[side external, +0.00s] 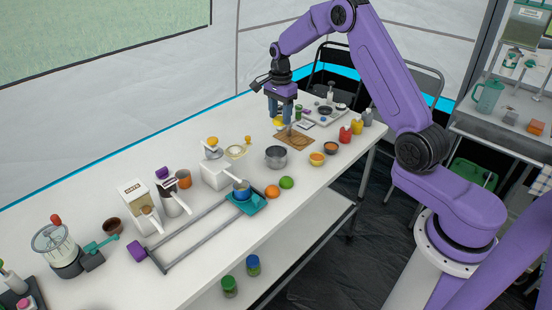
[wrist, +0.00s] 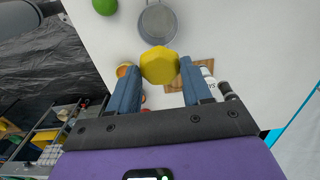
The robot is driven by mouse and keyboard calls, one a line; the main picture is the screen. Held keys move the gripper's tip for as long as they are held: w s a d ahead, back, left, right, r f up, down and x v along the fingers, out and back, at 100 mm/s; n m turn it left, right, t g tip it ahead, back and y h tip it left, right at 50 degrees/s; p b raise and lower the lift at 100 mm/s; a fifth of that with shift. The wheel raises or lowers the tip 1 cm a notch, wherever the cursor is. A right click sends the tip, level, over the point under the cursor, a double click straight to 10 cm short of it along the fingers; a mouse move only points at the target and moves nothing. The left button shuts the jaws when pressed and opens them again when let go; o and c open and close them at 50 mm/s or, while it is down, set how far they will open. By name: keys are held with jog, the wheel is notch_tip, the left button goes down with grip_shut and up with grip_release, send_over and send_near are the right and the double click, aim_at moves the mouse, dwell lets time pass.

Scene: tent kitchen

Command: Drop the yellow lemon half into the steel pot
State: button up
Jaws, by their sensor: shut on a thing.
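The yellow lemon half (wrist: 159,65) is between the two fingertips of my gripper (wrist: 158,67) in the wrist view, and the fingers are shut on it. In the side view my gripper (side external: 281,119) points down above the table near the wooden board, with the yellow of the lemon half (side external: 278,121) at its fingertips. The steel pot (side external: 276,152) stands upright on the table, nearer the camera than the gripper. In the wrist view the pot (wrist: 158,24) lies just beyond the lemon half and its visible inside looks empty.
The wooden board (side external: 294,138) lies beyond the pot. An orange bowl (side external: 317,159) and a dark-filled bowl (side external: 331,147) stand right of the pot. A green lime (side external: 286,182) and an orange (side external: 272,191) are in front. Red and yellow bottles (side external: 345,134) stand at the right edge.

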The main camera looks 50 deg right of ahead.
jog(key=shift+f, duration=2.85)
jog(key=o, duration=0.9)
jog(key=shift+o, duration=0.2)
notch_tip(320, 180, up, 18)
jog(key=shift+f, duration=0.25)
